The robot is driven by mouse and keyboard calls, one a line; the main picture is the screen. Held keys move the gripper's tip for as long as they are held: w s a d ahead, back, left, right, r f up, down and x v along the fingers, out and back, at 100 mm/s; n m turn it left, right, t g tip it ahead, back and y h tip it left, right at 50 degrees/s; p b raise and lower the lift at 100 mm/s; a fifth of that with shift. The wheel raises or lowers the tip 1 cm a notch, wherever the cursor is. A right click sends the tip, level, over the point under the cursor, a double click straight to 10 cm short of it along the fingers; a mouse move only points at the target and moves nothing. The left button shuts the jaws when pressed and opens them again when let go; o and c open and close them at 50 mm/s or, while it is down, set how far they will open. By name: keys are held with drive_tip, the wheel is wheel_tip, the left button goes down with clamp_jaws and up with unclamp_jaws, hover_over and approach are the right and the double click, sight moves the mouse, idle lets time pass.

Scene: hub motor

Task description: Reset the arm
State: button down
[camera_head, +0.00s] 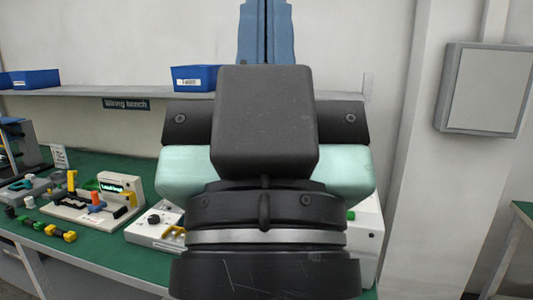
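My arm fills the middle of the head camera view, with a black housing, pale green parts on both sides and a dark ringed joint with a silver band below. It stands in front of the workbench (95,247) and hides part of it. I cannot make out any fingertips, so whether my gripper is open or shut is not shown.
The green bench holds a white fixture (105,203) and a white device with a black knob (150,232), partly behind my arm. Blue bins (195,78) stand on the shelf (90,93). A grey wall box (485,90) hangs at right. Floor shows between the benches.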

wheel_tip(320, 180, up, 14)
drive_tip(key=p, duration=1.1)
drive_tip(key=shift+p, duration=0.4)
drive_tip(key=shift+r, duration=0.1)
